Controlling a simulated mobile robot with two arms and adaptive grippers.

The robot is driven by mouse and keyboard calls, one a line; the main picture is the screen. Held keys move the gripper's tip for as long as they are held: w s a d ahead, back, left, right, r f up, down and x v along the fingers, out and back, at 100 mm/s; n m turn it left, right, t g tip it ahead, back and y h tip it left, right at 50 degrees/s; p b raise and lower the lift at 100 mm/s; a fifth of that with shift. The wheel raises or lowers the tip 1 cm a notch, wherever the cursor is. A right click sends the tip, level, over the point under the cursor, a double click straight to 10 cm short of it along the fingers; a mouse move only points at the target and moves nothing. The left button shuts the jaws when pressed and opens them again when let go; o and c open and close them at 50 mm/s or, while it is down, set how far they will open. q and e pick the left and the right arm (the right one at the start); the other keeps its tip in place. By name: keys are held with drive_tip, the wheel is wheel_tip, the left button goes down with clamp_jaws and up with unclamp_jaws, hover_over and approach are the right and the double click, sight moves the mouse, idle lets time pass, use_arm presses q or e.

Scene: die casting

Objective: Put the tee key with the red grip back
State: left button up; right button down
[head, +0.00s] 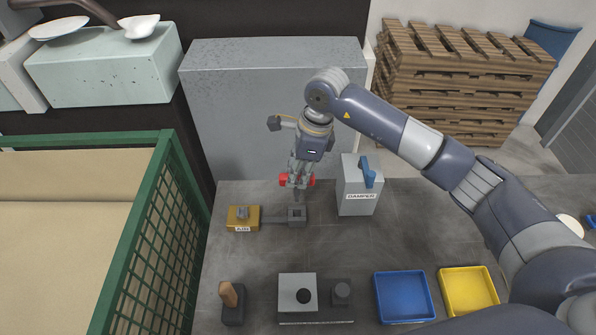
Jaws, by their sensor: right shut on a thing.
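The tee key with the red grip (311,181) is held in my right gripper (298,178). The gripper is shut on the red grip, which sticks out on both sides of the fingers. The key's grey shaft points down toward a small grey square socket block (297,222). I cannot tell whether the shaft tip is in the block's opening or just above it. My left gripper is not in view.
A yellow labelled block (238,224) joins the socket block by a bar. A grey DAMPER box (352,204) with a blue handle stands close right. In front are a wooden-handled tool (228,293), a grey fixture (297,290), a blue tray (404,319) and a yellow tray (468,312).

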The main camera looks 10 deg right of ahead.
sight(298, 196)
drive_tip(key=shift+s+d+f+b+x, duration=0.1)
drive_tip(key=shift+d+b+x, duration=0.2)
drive_tip(key=shift+b+x, duration=1.15)
drive_tip(key=shift+s+d+f+b+x, duration=0.1)
drive_tip(key=shift+d+b+x, duration=0.25)
drive_tip(key=shift+b+x, duration=1.05)
drive_tip(key=shift+s+d+b+x, duration=0.1)
drive_tip(key=shift+d+b+x, duration=0.2)
drive_tip(key=shift+b+x, duration=1.15)
drive_tip(key=shift+w+f, duration=0.1)
drive_tip(key=shift+f, duration=0.4)
drive_tip(key=c, duration=1.4)
unclamp_jaws()
drive_tip(key=shift+o, duration=0.2)
drive_tip(key=shift+r, duration=0.1)
drive_tip(key=v, duration=1.2)
